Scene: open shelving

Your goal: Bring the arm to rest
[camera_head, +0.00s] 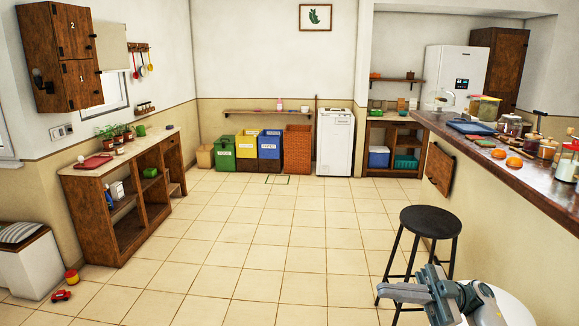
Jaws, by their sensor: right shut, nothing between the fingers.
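My right gripper (385,292) shows at the bottom right of the head view, low in front of the black stool. It is shut and holds nothing. Its grey arm comes in from the bottom right edge, over a white rounded surface. My left gripper and left arm are not in the view.
A black stool (430,221) stands close behind my right gripper, beside the long wooden counter (464,140) with jars and oranges. A low open shelf unit (88,217) stands at left. A red toy car (61,296) lies on the floor. The tiled floor (260,245) in the middle is clear.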

